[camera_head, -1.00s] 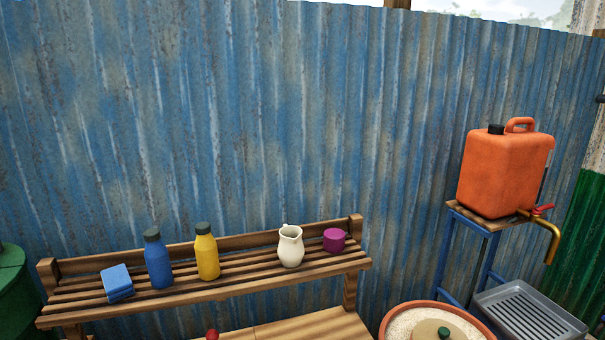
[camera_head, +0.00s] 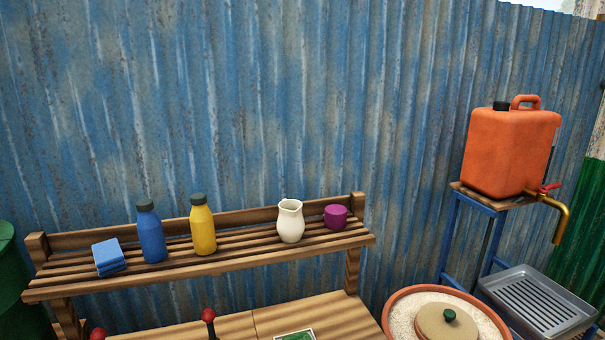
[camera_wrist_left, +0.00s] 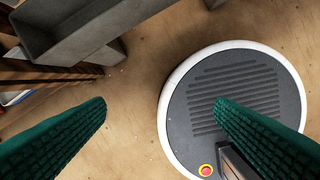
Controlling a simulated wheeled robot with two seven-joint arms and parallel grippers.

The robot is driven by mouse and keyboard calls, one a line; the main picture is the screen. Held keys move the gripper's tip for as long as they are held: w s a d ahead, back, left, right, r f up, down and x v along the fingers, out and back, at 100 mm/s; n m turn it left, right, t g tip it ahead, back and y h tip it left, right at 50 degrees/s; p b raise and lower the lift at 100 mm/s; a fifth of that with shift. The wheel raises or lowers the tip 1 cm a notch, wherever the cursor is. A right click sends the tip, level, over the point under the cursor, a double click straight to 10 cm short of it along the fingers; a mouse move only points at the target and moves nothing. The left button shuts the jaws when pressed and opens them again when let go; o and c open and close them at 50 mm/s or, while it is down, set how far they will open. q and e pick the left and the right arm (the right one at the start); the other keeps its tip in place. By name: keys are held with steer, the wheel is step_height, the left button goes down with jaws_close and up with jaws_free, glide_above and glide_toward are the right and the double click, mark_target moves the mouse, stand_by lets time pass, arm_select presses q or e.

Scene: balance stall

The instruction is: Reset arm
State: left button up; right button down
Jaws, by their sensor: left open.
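In the left wrist view my left gripper (camera_wrist_left: 160,112) is open, with its two green ridged fingers wide apart and nothing between them. It points down over a brown floor (camera_wrist_left: 135,130). One finger overlaps the view of my round base. No gripper shows in the head view, and my right gripper is in neither view.
A slatted wooden shelf (camera_head: 190,268) holds a blue sponge-like block (camera_head: 108,257), a blue bottle (camera_head: 151,232), a yellow bottle (camera_head: 202,226), a cream jug (camera_head: 290,221) and a purple cup (camera_head: 335,217). An orange jerrycan (camera_head: 508,152), grey tray (camera_head: 540,301) and terracotta bowl (camera_head: 400,296) stand right.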

arm_select(q)
steer(key=s+a+f+b, duration=0.1)
steer(key=s+f, duration=0.5)
steer(key=s, duration=0.1)
steer(key=shift+s+a+f+g, duration=0.2)
steer(key=shift+s+a+g, duration=0.1)
steer(key=shift+s, duration=0.1)
